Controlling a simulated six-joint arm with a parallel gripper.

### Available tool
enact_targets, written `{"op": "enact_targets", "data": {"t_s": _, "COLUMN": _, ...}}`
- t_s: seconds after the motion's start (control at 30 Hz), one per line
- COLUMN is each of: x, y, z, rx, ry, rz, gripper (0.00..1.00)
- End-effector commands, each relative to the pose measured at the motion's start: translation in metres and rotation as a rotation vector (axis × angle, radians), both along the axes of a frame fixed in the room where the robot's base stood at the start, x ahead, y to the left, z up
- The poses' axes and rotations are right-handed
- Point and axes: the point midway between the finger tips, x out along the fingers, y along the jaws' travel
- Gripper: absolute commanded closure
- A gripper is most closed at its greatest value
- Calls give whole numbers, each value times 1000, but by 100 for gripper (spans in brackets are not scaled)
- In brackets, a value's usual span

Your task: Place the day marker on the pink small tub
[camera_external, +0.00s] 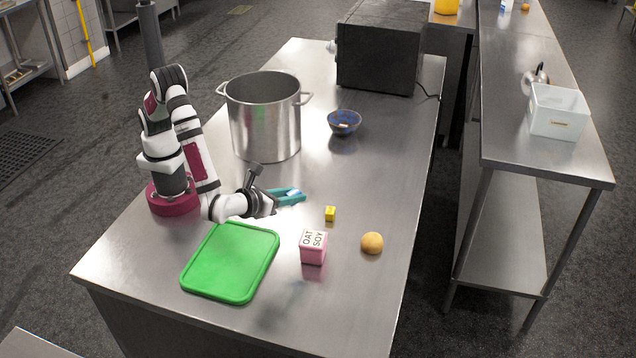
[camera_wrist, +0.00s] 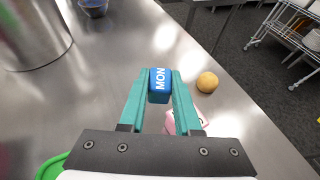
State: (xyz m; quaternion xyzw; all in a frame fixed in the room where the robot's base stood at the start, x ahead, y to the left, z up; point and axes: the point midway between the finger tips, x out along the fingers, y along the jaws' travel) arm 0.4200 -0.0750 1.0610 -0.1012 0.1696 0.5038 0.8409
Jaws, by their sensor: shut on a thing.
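The day marker is a small blue block with "MON" in white on it (camera_wrist: 159,86). My gripper (camera_wrist: 159,90) has teal fingers and is shut on the day marker, one finger on each side. In the external view my gripper (camera_external: 291,195) is over the table, beyond and a little left of the pink small tub (camera_external: 313,256). The tub has a light top reading "OAT SOY" and stands upright on the table. In the wrist view the tub (camera_wrist: 170,124) shows partly, behind the right finger and the gripper body. The marker is apart from the tub.
A green tray (camera_external: 231,262) lies left of the tub. A yellow cube (camera_external: 330,213) and a round tan ball (camera_external: 372,243) are near the tub. A large steel pot (camera_external: 264,125), a blue bowl (camera_external: 344,122) and a black oven (camera_external: 378,50) stand farther back.

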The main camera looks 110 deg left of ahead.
Motion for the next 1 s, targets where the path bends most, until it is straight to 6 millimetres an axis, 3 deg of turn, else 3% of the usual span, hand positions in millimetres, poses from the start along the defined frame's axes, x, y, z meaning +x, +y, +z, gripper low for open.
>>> {"op": "enact_targets", "data": {"t_s": 0.03, "x": -3, "y": -28, "z": 7, "rx": -1, "ry": -3, "rz": -71, "gripper": 100}}
{"op": "enact_targets", "data": {"t_s": 0.1, "x": -9, "y": -61, "z": 15, "rx": 0, "ry": -3, "rz": -161, "gripper": 100}}
{"op": "enact_targets", "data": {"t_s": 0.2, "x": -17, "y": -92, "z": 23, "rx": 1, "ry": -4, "rz": -246, "gripper": 100}}
{"op": "enact_targets", "data": {"t_s": 0.3, "x": -21, "y": -106, "z": 25, "rx": 3, "ry": -2, "rz": -289, "gripper": 100}}
{"op": "enact_targets", "data": {"t_s": 0.37, "x": -17, "y": -103, "z": 21, "rx": 5, "ry": 0, "rz": -295, "gripper": 100}}
{"op": "enact_targets", "data": {"t_s": 0.7, "x": 47, "y": -33, "z": -36, "rx": 4, "ry": 0, "rz": -293, "gripper": 100}}
{"op": "enact_targets", "data": {"t_s": 0.83, "x": 56, "y": -25, "z": -49, "rx": 4, "ry": 0, "rz": -296, "gripper": 100}}
{"op": "enact_targets", "data": {"t_s": 1.0, "x": 56, "y": -24, "z": -80, "rx": 4, "ry": 0, "rz": -297, "gripper": 100}}
